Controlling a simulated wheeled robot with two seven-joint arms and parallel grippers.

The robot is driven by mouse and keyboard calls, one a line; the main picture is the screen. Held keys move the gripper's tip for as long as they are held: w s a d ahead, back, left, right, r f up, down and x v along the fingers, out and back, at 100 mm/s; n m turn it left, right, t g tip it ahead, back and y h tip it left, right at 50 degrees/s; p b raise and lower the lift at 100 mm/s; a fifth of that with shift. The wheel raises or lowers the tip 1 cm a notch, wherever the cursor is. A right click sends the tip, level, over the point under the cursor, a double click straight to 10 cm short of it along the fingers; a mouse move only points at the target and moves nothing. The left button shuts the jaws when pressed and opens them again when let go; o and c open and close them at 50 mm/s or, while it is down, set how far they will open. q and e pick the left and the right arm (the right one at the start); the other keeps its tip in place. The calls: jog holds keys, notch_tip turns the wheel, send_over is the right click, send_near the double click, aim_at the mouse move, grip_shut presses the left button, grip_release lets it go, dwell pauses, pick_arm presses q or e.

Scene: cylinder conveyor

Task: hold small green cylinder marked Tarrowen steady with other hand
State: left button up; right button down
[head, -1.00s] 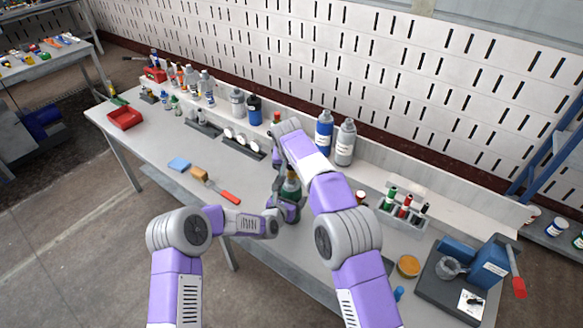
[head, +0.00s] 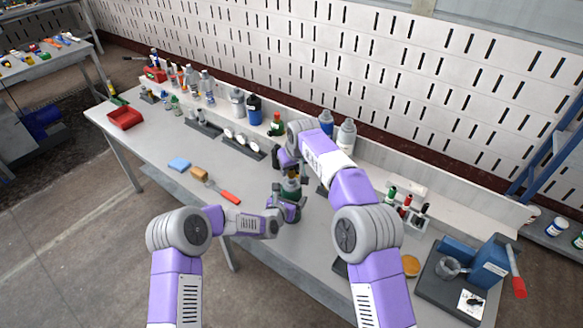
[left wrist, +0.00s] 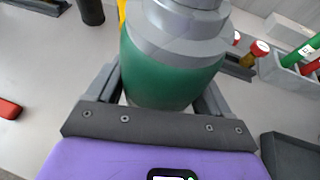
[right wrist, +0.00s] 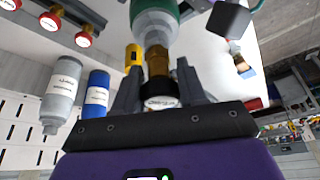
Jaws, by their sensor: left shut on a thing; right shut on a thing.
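My left gripper is shut around the green body. My right gripper (right wrist: 160,92) is above it, shut on a brass-coloured neck piece (right wrist: 158,65) with a dark, white-faced end. This piece lines up with the grey top; I cannot tell whether they are joined. My right arm partly hides the right gripper in the head view.
A rack with small green and red cylinders (head: 408,212) stands at right. Blue (head: 326,122) and grey (head: 346,136) bottles stand behind my right arm.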

jog(key=shift+n, duration=0.4)
jog(key=shift+w+d+n+g+y, duration=0.1)
jog(key=shift+n+g+y, duration=0.3)
jog(key=shift+n, duration=0.6)
jog(key=n+y, duration=0.1)
jog(key=n, duration=0.2)
jog(key=shift+n+g, duration=0.3)
jog(key=c, duration=0.7)
grip_release()
